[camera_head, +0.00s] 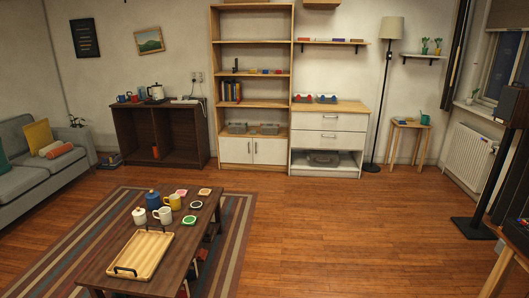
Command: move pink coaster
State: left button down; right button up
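A small pink coaster (181,193) lies flat near the far end of the dark wooden coffee table (203,229). It is just behind a yellow mug (174,202). A tan coaster (204,192) lies to its right. A whitish coaster with a green middle (196,205) and a green coaster (189,221) lie nearer along the right side. Neither of my grippers shows in the head view.
The table also holds a white mug (162,215), a blue jar (152,199), a white jar (139,215) and a wooden tray (142,256) with dark handles. A grey sofa (35,180) stands left. The wooden floor (300,235) right of the table is clear.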

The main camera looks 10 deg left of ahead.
aim_at(183, 193)
jog(key=i, duration=1.85)
jog(key=i+u, duration=0.2)
jog(key=i, duration=0.4)
jog(key=i+l+u, duration=0.1)
jog(key=i+u, duration=0.15)
jog(key=i, duration=0.4)
jog(key=i+l+u, duration=0.2)
jog(key=i, duration=0.4)
jog(key=i+u, duration=0.3)
jog(key=i+l+u, duration=0.1)
jog(key=i+u, duration=0.2)
jog(key=i, duration=0.2)
